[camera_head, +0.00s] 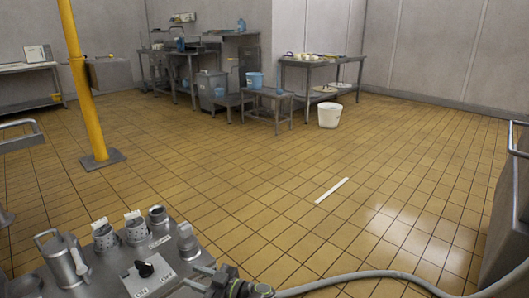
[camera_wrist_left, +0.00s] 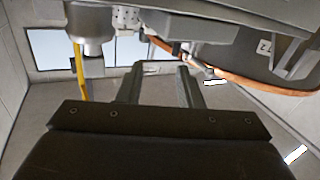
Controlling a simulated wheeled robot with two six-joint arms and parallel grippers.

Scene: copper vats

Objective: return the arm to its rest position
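My left gripper (camera_wrist_left: 160,76) shows in the wrist view as a wide dark body with two grey fingers pointing away. The fingers stand apart, and I see nothing held between them. In the head view I cannot clearly make the gripper out from the metal parts at the bottom edge. My right gripper does not show in either view.
In the head view a metal panel (camera_head: 172,281) with fittings and a steel jug (camera_head: 62,262) stands close at bottom left. A grey hose (camera_head: 345,275) crosses the bottom right. A yellow post (camera_head: 83,85) stands left. The tiled floor (camera_head: 270,190) is largely clear.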

